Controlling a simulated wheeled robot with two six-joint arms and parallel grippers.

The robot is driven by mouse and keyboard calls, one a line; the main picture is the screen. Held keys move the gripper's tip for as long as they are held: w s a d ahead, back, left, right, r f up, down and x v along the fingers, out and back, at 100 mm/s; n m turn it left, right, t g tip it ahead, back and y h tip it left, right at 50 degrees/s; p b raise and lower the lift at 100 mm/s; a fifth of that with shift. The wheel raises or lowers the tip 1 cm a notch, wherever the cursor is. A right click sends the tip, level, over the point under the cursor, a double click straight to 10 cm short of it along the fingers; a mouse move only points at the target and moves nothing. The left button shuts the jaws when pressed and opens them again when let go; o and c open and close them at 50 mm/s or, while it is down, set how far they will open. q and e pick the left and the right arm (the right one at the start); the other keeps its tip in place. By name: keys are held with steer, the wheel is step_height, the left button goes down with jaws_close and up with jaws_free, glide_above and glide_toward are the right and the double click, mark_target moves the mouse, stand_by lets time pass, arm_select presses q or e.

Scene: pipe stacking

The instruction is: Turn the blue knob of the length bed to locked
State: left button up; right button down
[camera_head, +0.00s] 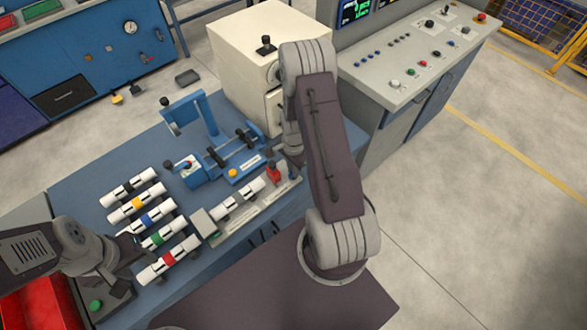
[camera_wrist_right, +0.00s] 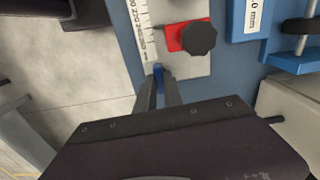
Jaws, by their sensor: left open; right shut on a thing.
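The length bed (camera_head: 262,207) lies along the table's front edge, with a white pipe with grey and dark bands (camera_head: 238,200) on it. In the right wrist view its white scale strip (camera_wrist_right: 144,30) and a red stop block (camera_wrist_right: 178,38) with a dark round knob (camera_wrist_right: 198,38) show. The blue knob (camera_wrist_right: 158,74) sits between the fingertips of my right gripper (camera_wrist_right: 158,82), which is shut on it. Only a narrow blue part shows, so its turn position cannot be read. My left gripper (camera_head: 127,268) is open and empty near the banded pipes.
Several white pipes with coloured bands (camera_head: 152,217) lie on the left of the blue table. A blue clamp fixture (camera_head: 232,155) stands behind the bed. A cream cabinet (camera_head: 240,50) and a grey control console (camera_head: 400,70) stand behind. A green button (camera_head: 96,305) is at front left.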

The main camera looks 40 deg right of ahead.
steer(key=shift+m, duration=0.3)
stand_by(0.4)
steer(key=c, duration=1.5)
jaws_free()
steer(key=shift+o, duration=0.2)
steer(key=shift+r, duration=0.1)
step_height(320, 180, up, 9)
steer(key=shift+b, duration=0.35)
